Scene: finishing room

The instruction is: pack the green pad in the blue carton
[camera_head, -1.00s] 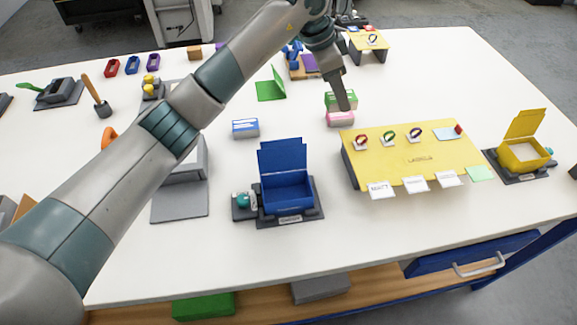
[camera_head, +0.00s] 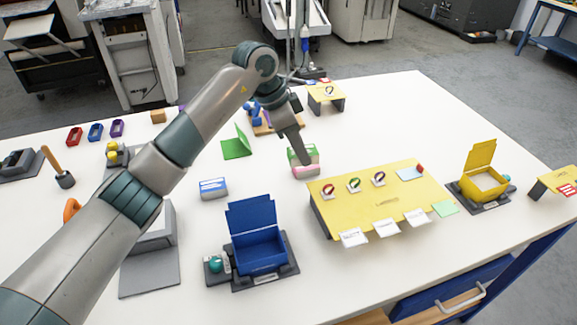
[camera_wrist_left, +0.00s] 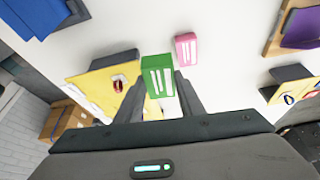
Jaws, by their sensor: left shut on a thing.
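The green pad (camera_head: 293,157) has pale stripes and is just behind the pink pad (camera_head: 306,171) in the head view. My left gripper (camera_head: 303,151) reaches down to it from above. In the left wrist view the green pad (camera_wrist_left: 157,76) sits between the two fingers of my left gripper (camera_wrist_left: 160,85), which is shut on it. I cannot tell whether it is clear of the table. The blue carton (camera_head: 262,252) stands on a dark base at the front, lid up and open. Its visible inside looks empty. My right gripper is out of view.
A yellow label stand (camera_head: 387,205) is right of the pads. A blue-and-white pad (camera_head: 213,188) lies to the left, and an open green folder (camera_head: 237,146) behind it. A yellow carton (camera_head: 484,183) stands at the right. White table is bare between the pads and the blue carton.

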